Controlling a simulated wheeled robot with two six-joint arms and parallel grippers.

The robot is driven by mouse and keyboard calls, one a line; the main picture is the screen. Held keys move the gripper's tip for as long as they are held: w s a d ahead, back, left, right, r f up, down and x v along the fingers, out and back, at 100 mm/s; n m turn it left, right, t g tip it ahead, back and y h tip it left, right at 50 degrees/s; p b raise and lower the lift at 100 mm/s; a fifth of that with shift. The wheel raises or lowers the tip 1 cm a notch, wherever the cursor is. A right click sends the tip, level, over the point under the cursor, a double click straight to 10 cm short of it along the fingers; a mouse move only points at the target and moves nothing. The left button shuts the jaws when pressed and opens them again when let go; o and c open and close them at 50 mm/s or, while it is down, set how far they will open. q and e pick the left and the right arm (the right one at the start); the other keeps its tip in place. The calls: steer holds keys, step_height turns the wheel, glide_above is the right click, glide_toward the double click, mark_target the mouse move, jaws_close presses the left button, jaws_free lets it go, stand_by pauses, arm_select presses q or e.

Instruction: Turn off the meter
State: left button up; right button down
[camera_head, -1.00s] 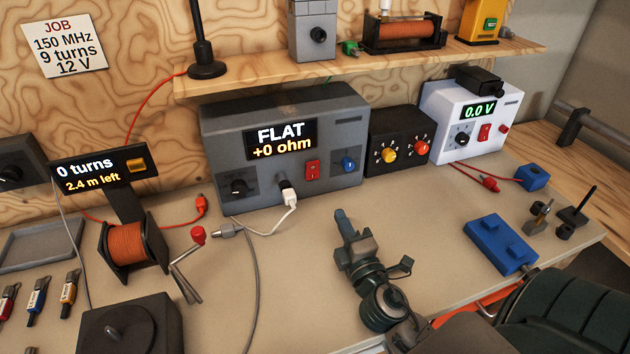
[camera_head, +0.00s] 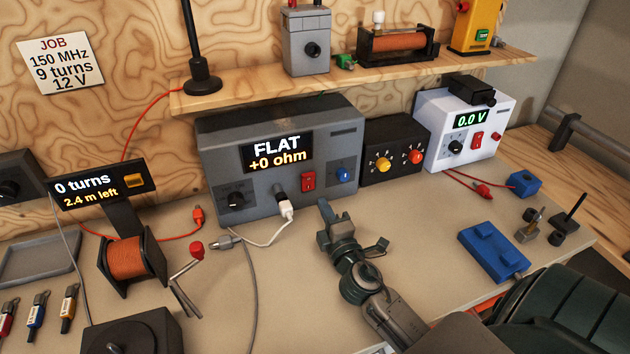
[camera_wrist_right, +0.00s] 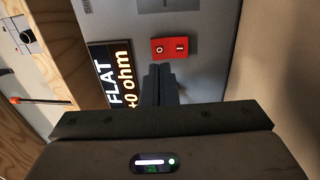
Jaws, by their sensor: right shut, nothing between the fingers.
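The meter (camera_head: 222,158) is a grey box at the back of the bench. Its lit display (camera_head: 277,152) reads FLAT, +0 ohm. A red rocker switch (camera_head: 308,181) sits on its front, right of a white plug and left of a blue knob. In the right wrist view the red switch (camera_wrist_right: 174,48) shows marks O and I, just beyond the fingertips. My right gripper (camera_head: 325,206) is shut and empty, in front of the meter and below the switch; in the wrist view the shut fingers (camera_wrist_right: 160,75) point toward it, apparently apart from it. My left gripper is not in view.
A black box with yellow and red knobs (camera_head: 395,143) and a white supply reading 0.0 V (camera_head: 485,158) stand right of the meter. A white plug and cable (camera_head: 286,210) hang close left of my gripper. A blue block (camera_head: 492,250) lies on the right.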

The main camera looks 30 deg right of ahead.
mark_target(311, 179)
steer(key=p+x, duration=0.2)
steer(key=x, duration=0.4)
steer(key=shift+w, duration=0.3)
steer(key=shift+w+d+r, duration=0.1)
steer(key=shift+w+r, duration=0.15)
steer(key=shift+w, duration=0.05)
steer(key=shift+s, duration=0.15)
steer(key=shift+f, duration=0.1)
